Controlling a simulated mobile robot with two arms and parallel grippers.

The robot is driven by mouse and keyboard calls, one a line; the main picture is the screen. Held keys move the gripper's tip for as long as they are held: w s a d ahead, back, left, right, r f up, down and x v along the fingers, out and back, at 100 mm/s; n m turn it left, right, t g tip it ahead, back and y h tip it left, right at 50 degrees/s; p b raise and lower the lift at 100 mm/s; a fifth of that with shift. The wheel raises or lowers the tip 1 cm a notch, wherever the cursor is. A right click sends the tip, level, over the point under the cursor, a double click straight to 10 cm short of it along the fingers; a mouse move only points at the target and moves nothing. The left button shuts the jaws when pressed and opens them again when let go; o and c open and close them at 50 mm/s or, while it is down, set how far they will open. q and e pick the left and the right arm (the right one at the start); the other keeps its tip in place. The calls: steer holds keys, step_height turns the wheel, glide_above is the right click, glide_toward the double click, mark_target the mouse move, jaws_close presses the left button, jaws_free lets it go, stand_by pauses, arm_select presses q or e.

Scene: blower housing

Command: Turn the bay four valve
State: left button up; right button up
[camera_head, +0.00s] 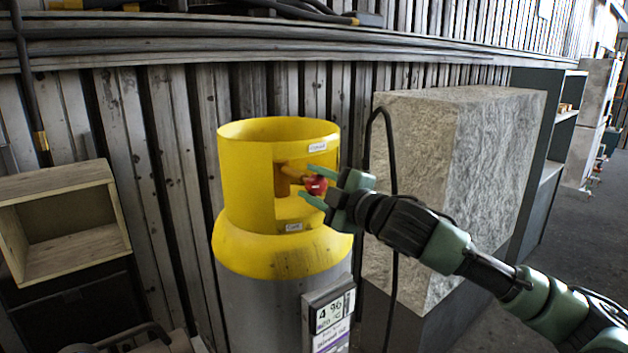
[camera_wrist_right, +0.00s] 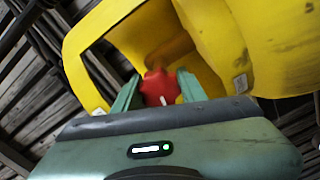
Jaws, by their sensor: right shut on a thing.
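The valve is a red knob (camera_head: 316,186) inside the opening of a yellow collar (camera_head: 240,190) on top of a grey cylinder (camera_head: 260,310). My right gripper (camera_head: 318,187) reaches in from the right and is shut on the red knob, one finger above it and one below in the head view. In the right wrist view the red knob (camera_wrist_right: 160,88) sits between the two green fingertips (camera_wrist_right: 158,92), with the yellow collar (camera_wrist_right: 215,45) around it. An orange-brown valve body shows behind the knob. My left gripper is not in view.
A display panel (camera_head: 329,318) is on the cylinder's front. A large stone-like block (camera_head: 420,150) stands close on the right, with a dark hose (camera_head: 391,240) hanging before it. A wooden box (camera_head: 65,254) is at the left. A ribbed wall (camera_head: 180,150) is behind.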

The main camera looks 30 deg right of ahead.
steer(key=n+p, duration=0.2)
steer(key=n, duration=0.3)
steer(key=shift+n, duration=0.4)
stand_by(0.4)
steer(key=o, duration=1.4)
steer(key=shift+c, duration=0.2)
